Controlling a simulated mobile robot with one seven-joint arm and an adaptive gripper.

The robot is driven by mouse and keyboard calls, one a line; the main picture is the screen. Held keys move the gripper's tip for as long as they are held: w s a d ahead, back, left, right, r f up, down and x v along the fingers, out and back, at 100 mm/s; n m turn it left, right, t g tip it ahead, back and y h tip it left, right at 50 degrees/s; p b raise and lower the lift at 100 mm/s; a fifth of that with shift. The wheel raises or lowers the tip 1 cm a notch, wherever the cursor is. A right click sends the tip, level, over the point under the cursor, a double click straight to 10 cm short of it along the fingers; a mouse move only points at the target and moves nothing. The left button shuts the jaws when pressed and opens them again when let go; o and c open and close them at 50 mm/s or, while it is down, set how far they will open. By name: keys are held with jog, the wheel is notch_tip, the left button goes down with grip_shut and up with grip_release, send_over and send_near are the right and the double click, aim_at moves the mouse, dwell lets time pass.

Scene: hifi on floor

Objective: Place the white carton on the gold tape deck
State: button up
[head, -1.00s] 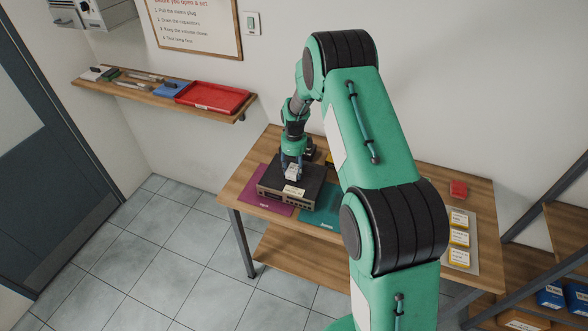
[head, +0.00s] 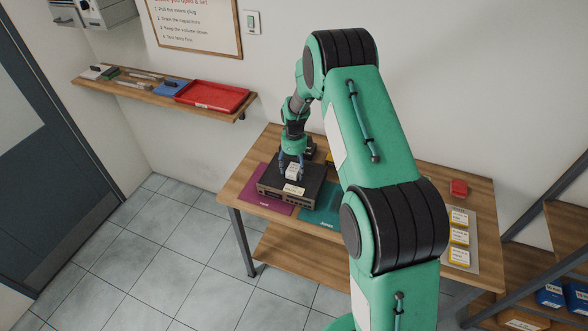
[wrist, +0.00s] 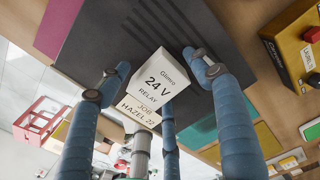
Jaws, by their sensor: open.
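The white carton (wrist: 158,80), printed "24 V RELAY", is on top of the tape deck (wrist: 200,35). In the head view the carton (head: 292,171) sits near the middle of the deck (head: 305,198), which has a dark top and a bronze-gold front. My gripper (head: 291,167) is open above the deck, with its blue fingers around the carton. In the wrist view my gripper (wrist: 157,72) shows gaps between the side fingers and the carton; a further finger is partly hidden behind it. A cream label "JOB HAZEL 22" (wrist: 140,112) lies beside the carton.
The deck stands on a wooden table (head: 240,190), over a purple mat (head: 257,200) and beside a teal mat (head: 318,212). A black and yellow item (wrist: 285,55) is close to the deck. A red box (head: 458,188) and yellow-white boxes (head: 459,238) are at the right.

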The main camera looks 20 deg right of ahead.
notch_tip(320, 180, up, 12)
jog(key=b, duration=0.2)
dwell(0.4)
jog(key=shift+r, duration=0.1)
dwell(0.4)
notch_tip(320, 180, up, 14)
jog(key=f+n+t, duration=0.1)
jog(key=n, duration=0.4)
send_over(294, 168)
jog(key=s+a, duration=0.4)
jog(key=s, duration=0.2)
jog(key=s+a+r+n+t, duration=0.2)
jog(key=s+a+r+n, duration=0.3)
jog(key=s+r+n, duration=0.55)
jog(key=s+a+r+n+t, duration=0.1)
jog(key=s+n, duration=0.3)
jog(key=s, duration=0.5)
jog(key=s+a+r+n, duration=0.3)
jog(key=s+n, duration=0.1)
jog(key=s, duration=0.6)
jog(key=s+a+r+n+t, duration=0.1)
jog(key=s+r+n, duration=0.2)
jog(key=s, duration=0.7)
jog(key=shift+a+n+t, duration=0.3)
jog(key=shift+a+n, duration=0.1)
jog(key=shift+n, duration=0.15)
